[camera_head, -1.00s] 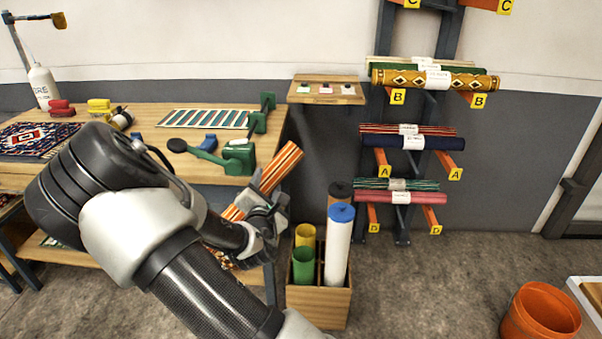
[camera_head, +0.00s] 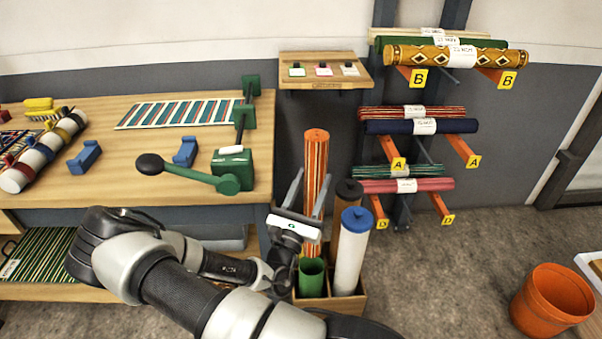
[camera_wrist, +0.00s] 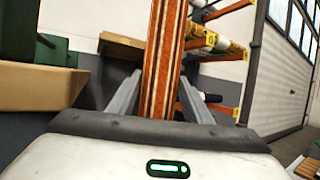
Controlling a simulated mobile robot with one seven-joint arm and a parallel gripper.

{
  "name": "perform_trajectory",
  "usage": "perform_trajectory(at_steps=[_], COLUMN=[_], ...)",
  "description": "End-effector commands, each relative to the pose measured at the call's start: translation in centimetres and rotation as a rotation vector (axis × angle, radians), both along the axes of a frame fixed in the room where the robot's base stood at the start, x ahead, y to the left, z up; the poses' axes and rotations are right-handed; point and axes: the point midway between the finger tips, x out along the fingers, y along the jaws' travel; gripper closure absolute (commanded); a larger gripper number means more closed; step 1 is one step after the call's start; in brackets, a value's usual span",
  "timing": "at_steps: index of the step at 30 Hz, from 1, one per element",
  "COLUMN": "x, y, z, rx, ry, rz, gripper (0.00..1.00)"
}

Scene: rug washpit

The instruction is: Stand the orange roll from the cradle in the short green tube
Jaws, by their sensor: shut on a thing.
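The orange striped roll (camera_head: 316,160) stands nearly upright in my gripper (camera_head: 312,180), which is shut on it. In the wrist view the roll (camera_wrist: 165,60) rises between the two fingers of my gripper (camera_wrist: 157,92). The short green tube (camera_head: 311,280) stands upright in a wooden box, just below and in front of the roll in the head view. The roll's lower part passes down behind the green tube's rim or just above it; its bottom end is hidden, and I cannot tell whether it is inside a tube. Two empty blue cradle blocks (camera_head: 85,157) (camera_head: 185,153) sit on the bench.
The wooden box (camera_head: 345,303) also holds a white tube with a blue cap (camera_head: 350,255) and a brown-capped tube (camera_head: 348,192), close to the roll's right. A green lever device (camera_head: 230,168) stands on the bench (camera_head: 130,185). The rack of rolls (camera_head: 418,127) is behind right.

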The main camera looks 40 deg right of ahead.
Motion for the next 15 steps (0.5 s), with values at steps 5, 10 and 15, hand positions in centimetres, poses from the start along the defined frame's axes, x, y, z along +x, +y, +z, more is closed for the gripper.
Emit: perform_trajectory(at_steps=[5,10,15], x=[-0.2,-0.2,-0.2], y=[-0.1,-0.1,-0.1], z=[-0.4,-1.6,-2.9], rx=[-0.007,-0.007,-0.006], ry=[0.002,0.001,0.000], rz=[-0.008,-0.007,-0.007], gripper=[0.93,0.93,0.93])
